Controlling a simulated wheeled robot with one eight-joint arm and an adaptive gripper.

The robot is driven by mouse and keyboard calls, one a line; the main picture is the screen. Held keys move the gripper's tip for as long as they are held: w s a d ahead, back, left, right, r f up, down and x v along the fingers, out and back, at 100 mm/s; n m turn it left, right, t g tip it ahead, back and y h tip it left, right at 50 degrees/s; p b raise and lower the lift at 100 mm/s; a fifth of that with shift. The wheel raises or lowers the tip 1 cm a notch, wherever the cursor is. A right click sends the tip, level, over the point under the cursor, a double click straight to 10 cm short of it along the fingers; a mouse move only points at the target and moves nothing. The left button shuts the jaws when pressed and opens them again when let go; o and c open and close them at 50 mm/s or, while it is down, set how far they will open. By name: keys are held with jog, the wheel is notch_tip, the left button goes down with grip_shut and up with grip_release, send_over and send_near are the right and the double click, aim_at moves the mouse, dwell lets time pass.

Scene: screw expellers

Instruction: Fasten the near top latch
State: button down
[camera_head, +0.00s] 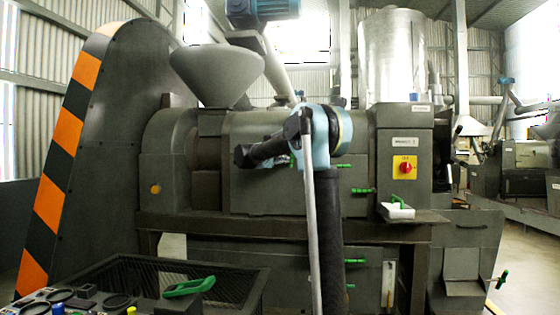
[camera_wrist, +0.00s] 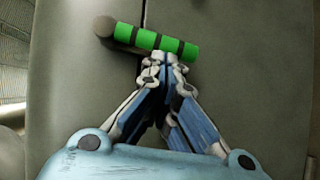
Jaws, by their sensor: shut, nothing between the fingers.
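In the wrist view, a green latch handle (camera_wrist: 155,38) with dark bands runs from a round dark knob (camera_wrist: 104,27) at its left, tilting slightly down to the right. It lies across a vertical seam in the grey panel. My gripper (camera_wrist: 162,60) is shut and empty, its tips right at the lower edge of the handle. I cannot tell whether they touch it. In the head view, my arm hides most of this area and the gripper tips cannot be made out. Green latch handles (camera_head: 340,166) show to the right of my arm.
The grey press body (camera_head: 265,190) fills the middle. A white-and-green object (camera_head: 397,211) sits on a ledge at the right, below a red switch on a yellow plate (camera_head: 404,167). A mesh bin (camera_head: 215,275) and a cluttered tray (camera_head: 95,303) stand in front.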

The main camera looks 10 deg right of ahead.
jog(key=shift+s+d+f, duration=0.1)
jog(key=shift+d+f, duration=0.3)
jog(key=shift+d, duration=0.15)
dwell(0.4)
jog(key=w+a+f+v, duration=0.1)
jog(key=w+a+v, duration=0.1)
jog(key=v, duration=1)
jog(key=shift+a, duration=0.25)
jog(key=shift+s, duration=0.2)
